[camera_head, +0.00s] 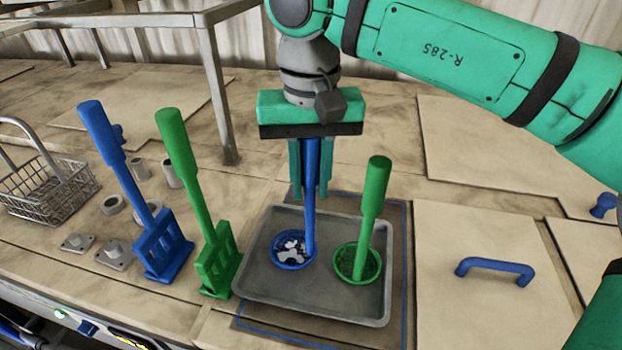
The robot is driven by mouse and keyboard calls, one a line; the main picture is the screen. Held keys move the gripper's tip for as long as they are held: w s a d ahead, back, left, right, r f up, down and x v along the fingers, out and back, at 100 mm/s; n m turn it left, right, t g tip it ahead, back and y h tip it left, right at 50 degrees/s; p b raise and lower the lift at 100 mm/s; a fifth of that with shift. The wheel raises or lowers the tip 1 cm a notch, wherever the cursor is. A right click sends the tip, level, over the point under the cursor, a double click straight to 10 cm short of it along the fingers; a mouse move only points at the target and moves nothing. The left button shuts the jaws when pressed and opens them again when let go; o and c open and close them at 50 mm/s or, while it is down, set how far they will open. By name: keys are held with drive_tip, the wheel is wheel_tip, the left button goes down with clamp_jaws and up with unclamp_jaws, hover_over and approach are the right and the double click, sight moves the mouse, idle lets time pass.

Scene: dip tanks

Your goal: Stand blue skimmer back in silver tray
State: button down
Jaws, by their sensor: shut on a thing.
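The blue skimmer (310,222) is upright, with its handle between my gripper's fingers and its round blue-rimmed head low over the left half of the silver tray (345,306). White and dark patches show inside the rim. I cannot tell whether the head touches the tray floor. My gripper (310,193) points straight down above the tray's back edge and is shut on the blue handle. The upper end of the handle is hidden by my gripper. A green skimmer (371,205) stands in the right half of the tray, close beside the blue one.
A blue slotted tool (162,246) and a green slotted tool (217,262) stand left of the tray. A wire basket (45,187) and several small metal parts lie further left. A metal frame post (217,90) rises behind. A lid with a blue handle (495,267) is at right.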

sight(310, 147)
drive_tip(key=shift+f, duration=0.1)
drive_tip(key=c, duration=1.5)
unclamp_jaws()
drive_tip(key=r, duration=1.2)
drive_tip(key=shift+s+r, duration=0.15)
drive_tip(key=shift+s, duration=0.1)
